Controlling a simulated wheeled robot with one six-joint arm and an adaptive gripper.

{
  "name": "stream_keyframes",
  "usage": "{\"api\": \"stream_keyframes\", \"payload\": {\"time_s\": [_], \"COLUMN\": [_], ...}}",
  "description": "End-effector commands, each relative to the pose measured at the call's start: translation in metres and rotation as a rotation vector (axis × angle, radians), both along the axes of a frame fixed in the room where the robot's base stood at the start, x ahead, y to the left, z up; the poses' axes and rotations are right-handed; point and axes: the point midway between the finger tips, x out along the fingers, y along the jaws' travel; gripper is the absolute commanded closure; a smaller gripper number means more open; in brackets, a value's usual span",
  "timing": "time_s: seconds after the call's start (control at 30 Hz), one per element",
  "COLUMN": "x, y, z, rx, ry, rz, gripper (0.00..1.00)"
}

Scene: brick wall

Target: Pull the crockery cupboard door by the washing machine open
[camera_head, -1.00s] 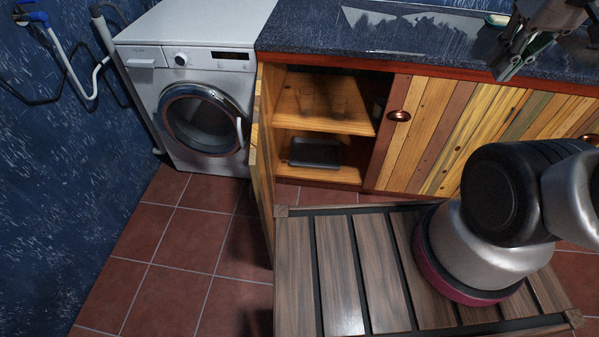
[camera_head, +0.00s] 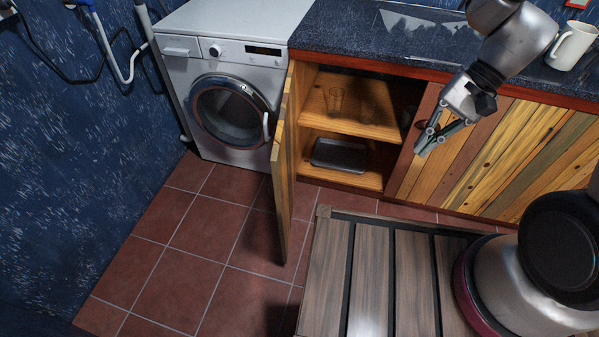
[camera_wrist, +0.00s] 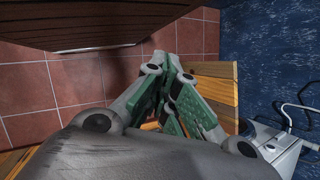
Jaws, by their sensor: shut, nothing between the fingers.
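The crockery cupboard door (camera_head: 283,165) by the washing machine (camera_head: 225,95) stands wide open, swung out toward me and seen nearly edge-on in the head view. My gripper (camera_head: 428,143) is shut and empty, in front of the striped door to the right of the opening, apart from the open door. In the wrist view my shut gripper (camera_wrist: 170,98) shows green pads, with a wooden panel, apparently the open door (camera_wrist: 215,75), beyond it.
The neighbouring striped door (camera_head: 470,150) is closed; its round copper knob is partly hidden behind my gripper. A white mug (camera_head: 571,46) stands on the dark counter (camera_head: 340,38). Tiled floor (camera_head: 200,240) is clear left of the open door.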

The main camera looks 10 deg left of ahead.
Motion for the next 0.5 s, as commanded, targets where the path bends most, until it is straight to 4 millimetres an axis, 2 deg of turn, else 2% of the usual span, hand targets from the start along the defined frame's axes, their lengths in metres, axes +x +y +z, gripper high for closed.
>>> {"api": "stream_keyframes", "payload": {"time_s": [0.03,0.1,0.3,0.4,0.5], "x": [0.000,0.002,0.021,0.040,0.055], "y": [0.020,0.050,0.129,0.153,0.165], "z": [-0.020,-0.047,-0.122,-0.146,-0.155], "rx": [0.014,0.032,0.047,0.049,0.057], "ry": [0.071,0.158,0.362,0.414,0.436], "rz": [-0.062,-0.181,-0.607,-0.803,-0.927], "gripper": [1.00,1.00,1.00,1.00,1.00]}}
